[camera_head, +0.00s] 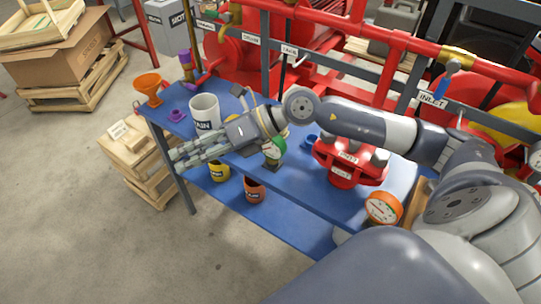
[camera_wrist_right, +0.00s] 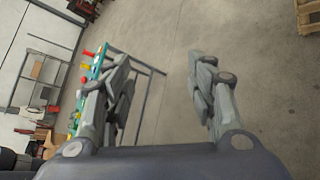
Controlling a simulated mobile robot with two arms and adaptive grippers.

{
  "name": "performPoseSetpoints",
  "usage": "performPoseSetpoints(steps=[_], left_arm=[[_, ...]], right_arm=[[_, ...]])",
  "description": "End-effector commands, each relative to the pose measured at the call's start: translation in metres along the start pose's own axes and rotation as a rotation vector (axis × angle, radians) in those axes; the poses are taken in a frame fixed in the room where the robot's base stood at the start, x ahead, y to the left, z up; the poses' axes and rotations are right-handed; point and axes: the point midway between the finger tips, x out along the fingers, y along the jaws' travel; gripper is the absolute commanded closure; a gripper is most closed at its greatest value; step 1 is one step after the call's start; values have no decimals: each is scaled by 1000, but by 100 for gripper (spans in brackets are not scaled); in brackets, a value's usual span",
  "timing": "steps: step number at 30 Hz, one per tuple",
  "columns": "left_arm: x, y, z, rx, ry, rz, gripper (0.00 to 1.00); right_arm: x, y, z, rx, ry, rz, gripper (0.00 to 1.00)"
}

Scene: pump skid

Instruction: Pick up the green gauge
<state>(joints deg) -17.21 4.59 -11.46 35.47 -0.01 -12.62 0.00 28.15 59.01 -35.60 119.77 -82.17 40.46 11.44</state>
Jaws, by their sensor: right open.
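The green gauge (camera_head: 276,149) stands on the blue bench (camera_head: 305,186) in the head view, with a green rim, a pale dial and a dark base. My right arm and wrist pass just behind and above it and hide part of its surroundings. My right gripper (camera_head: 177,156) is open and empty, out past the bench's front left edge, to the left of the gauge. In the right wrist view its two fingers (camera_wrist_right: 160,85) are spread wide with floor between them. I cannot make out the green gauge in that view. My left gripper is not in view.
A white mug-like container (camera_head: 204,112) and an orange funnel (camera_head: 149,88) stand at the bench's left. A red flanged part (camera_head: 349,163) and an orange gauge (camera_head: 383,208) are to the right. Yellow and orange containers sit on the lower shelf. Red pipes run behind.

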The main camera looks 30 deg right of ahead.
Motion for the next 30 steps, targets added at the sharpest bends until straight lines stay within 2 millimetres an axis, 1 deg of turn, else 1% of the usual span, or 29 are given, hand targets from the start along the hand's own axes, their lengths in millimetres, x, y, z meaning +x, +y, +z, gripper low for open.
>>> performPoseSetpoints(steps=[1, 2, 3, 5, 6, 9, 12, 13, 14, 16, 24, 28, 30], left_arm=[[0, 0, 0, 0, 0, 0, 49], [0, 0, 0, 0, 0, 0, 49], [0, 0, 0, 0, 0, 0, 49], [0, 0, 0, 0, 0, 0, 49], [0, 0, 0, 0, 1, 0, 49], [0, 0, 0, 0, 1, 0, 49], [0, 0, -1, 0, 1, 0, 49], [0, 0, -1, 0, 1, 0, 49], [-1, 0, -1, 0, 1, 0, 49], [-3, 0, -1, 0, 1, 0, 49], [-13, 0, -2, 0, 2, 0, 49], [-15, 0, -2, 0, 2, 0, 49], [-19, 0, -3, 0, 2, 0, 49]], right_arm=[[-16, -27, -3, -68, 75, -117, 48], [-27, -44, -7, -100, 122, -187, 48], [-44, -65, -10, -135, 180, -279, 48], [-72, -94, -12, -172, 255, -413, 48], [-90, -110, -12, -187, 296, -493, 48], [-132, -140, -11, -205, 373, -654, 48], [-159, -155, -10, -205, 415, -751, 48], [-164, -158, -10, -205, 423, -769, 48], [-168, -160, -11, -203, 429, -781, 48], [-168, -166, -12, -201, 437, -795, 48], [-142, -195, -24, -202, 438, -792, 48], [-137, -202, -27, -203, 437, -793, 48], [-133, -205, -28, -203, 437, -792, 48]])
